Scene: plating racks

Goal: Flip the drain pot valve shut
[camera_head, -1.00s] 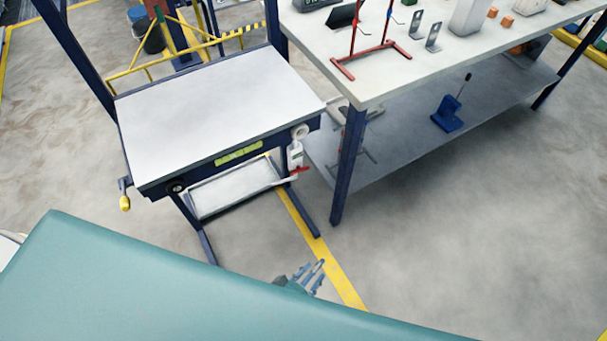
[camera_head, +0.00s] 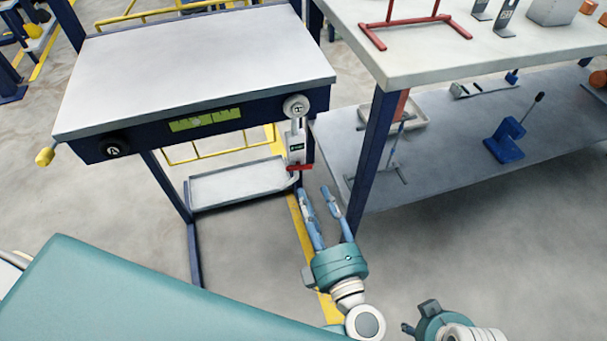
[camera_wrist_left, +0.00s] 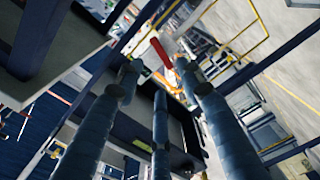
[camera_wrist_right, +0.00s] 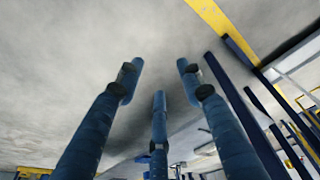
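The drain pot (camera_head: 297,140) is a small pale canister with a dark label, hung at the right front corner of the blue-framed table. Its red valve handle (camera_head: 300,167) sticks out sideways at the bottom; it also shows as a red bar in the left wrist view (camera_wrist_left: 161,53). My left gripper (camera_head: 320,192) is open and empty, just below and in front of the red handle, with a gap between. In the left wrist view the handle lies beyond the spread fingertips. My right gripper (camera_wrist_right: 158,80) is open and empty over bare floor; only part of it shows in the head view.
A grey tray (camera_head: 235,186) hangs under the blue-framed table (camera_head: 200,75). A workbench (camera_head: 470,55) with a lower shelf stands close on the right, its blue leg (camera_head: 373,150) near my left gripper. A blue clamp-like tool (camera_head: 505,140) sits on that shelf.

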